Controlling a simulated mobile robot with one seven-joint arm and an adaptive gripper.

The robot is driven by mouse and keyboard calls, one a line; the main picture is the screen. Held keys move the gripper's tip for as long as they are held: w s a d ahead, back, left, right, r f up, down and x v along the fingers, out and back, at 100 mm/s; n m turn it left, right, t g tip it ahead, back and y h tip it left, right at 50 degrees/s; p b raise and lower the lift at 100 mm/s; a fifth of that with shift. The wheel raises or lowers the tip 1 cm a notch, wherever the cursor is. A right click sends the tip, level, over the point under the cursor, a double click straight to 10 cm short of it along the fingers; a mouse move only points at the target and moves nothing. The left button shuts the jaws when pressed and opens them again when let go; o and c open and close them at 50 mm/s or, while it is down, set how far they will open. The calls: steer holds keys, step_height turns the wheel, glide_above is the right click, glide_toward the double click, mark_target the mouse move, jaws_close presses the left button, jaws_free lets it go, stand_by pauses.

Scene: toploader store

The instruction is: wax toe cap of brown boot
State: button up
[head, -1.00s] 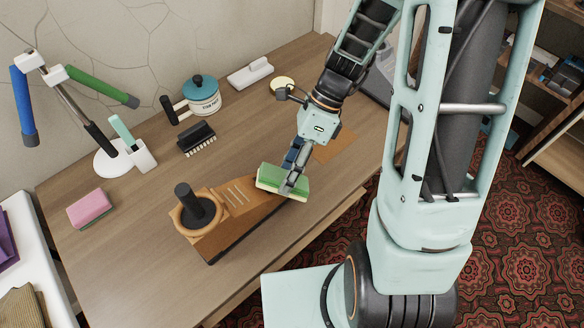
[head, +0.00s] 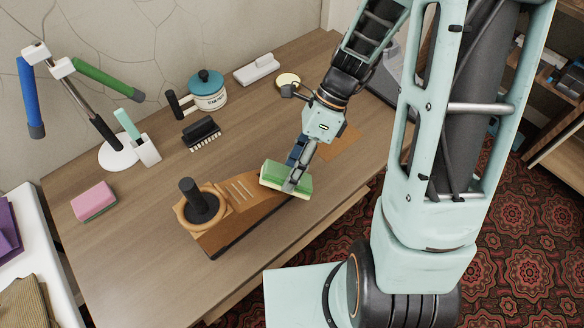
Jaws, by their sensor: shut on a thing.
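The brown boot (head: 246,197) stands on the wooden table with its dark sole down. Its laced front faces right, and a dark post rises from its opening at the left. My gripper (head: 292,182) is shut on a green and pale yellow sponge (head: 274,176). The sponge is over the toe end of the boot and hides the toe cap. I cannot tell whether it presses on the leather. A small round tin with a pale yellow top (head: 288,79) stands at the back of the table, partly behind my arm.
A pink sponge (head: 94,201) lies at the left. A black brush (head: 201,132), a teal-lidded pot (head: 207,92), a white-handled brush (head: 256,69) and a white stand with blue and green arms (head: 118,152) are behind the boot. The table's front edge is close to the boot.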

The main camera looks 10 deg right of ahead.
mark_target(278, 162)
steer(key=shift+b+x, duration=0.4)
steer(key=shift+x, duration=0.5)
steer(key=shift+w, duration=0.1)
steer(key=shift+w+a, duration=0.2)
steer(key=shift+w, duration=0.05)
steer(key=shift+w+a+p, duration=0.5)
steer(key=shift+w+a, duration=0.35)
steer(key=shift+w, duration=0.35)
steer(key=shift+w+a, duration=0.15)
steer(key=shift+w, duration=0.05)
stand_by(0.5)
steer(key=shift+w+a+p, duration=0.75)
steer(key=shift+w+a, duration=0.1)
steer(key=shift+w, duration=0.25)
steer(key=shift+s+d, duration=0.2)
steer(key=shift+s, duration=0.1)
